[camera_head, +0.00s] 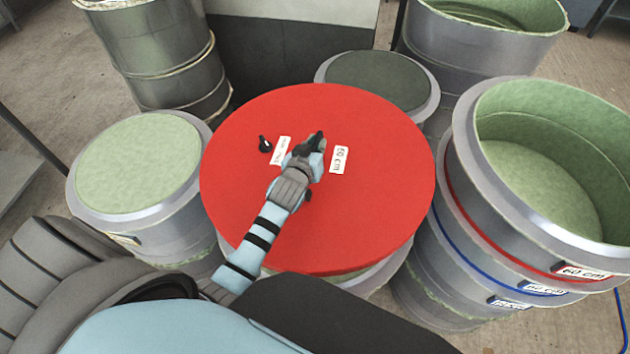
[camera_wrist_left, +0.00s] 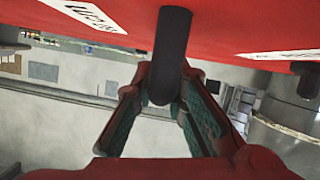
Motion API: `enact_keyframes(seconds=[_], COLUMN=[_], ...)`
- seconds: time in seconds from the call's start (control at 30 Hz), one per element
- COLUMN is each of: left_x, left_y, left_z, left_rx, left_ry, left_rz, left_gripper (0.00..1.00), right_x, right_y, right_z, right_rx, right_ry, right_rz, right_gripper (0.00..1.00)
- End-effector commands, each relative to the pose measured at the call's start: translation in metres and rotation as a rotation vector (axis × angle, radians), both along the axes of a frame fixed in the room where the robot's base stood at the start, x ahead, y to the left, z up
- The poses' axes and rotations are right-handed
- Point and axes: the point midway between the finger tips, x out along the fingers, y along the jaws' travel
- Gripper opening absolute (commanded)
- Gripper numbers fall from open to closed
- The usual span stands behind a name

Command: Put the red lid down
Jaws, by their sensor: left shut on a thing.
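The red lid (camera_head: 370,220) is a large flat disc in the middle of the head view, with white labels and a small black knob (camera_head: 265,145). My left gripper (camera_head: 310,153) is over the lid near its centre. In the left wrist view its fingers (camera_wrist_left: 168,105) are shut around a dark round handle (camera_wrist_left: 172,45) on the lid (camera_wrist_left: 225,20). The lid covers most of a grey mould (camera_head: 385,272) below it. I cannot tell whether they touch. My right gripper is not in view.
A mould with a pale green top (camera_head: 138,165) stands left, close to the lid. A stack of open moulds (camera_head: 530,225) stands close on the right. A dark-topped mould (camera_head: 375,80) is behind. Metal drums (camera_head: 165,60) stand at back left.

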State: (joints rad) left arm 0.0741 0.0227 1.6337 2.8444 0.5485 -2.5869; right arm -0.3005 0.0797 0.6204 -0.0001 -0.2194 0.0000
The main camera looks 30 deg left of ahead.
Motion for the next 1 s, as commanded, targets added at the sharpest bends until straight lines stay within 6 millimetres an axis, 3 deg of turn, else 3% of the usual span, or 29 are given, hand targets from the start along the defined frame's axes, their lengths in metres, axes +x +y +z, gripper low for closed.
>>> enact_keyframes(seconds=[0.23, 0.37, 0.4, 0.53, 0.63, 0.83, 1.0], left_x=[0.000, 0.000, 0.001, 0.001, 0.001, 0.001, 0.001], left_y=[-0.001, -0.001, -0.001, -0.001, -0.001, -0.001, 0.000], left_z=[-0.059, -0.086, -0.103, -0.140, -0.154, -0.165, -0.195], left_rx=[0.001, 0.000, 0.003, -0.002, 0.000, -0.001, 0.000], left_ry=[0.004, 0.004, 0.000, -0.002, -0.002, -0.002, -0.001], left_rz=[-0.007, -0.010, -0.008, -0.008, -0.007, -0.006, -0.005], left_gripper=[0.00, 0.00, 0.00, 0.00, 0.00, 0.00, 0.00], right_x=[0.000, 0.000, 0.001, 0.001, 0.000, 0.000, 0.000], right_y=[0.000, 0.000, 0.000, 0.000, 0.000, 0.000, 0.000], right_z=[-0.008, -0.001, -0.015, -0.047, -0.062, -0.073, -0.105], right_rx=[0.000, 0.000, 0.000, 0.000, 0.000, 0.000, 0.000], right_ry=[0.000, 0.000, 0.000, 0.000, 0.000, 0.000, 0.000], right_rz=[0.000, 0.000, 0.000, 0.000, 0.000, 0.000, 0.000], right_gripper=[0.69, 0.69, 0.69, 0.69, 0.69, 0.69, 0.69])
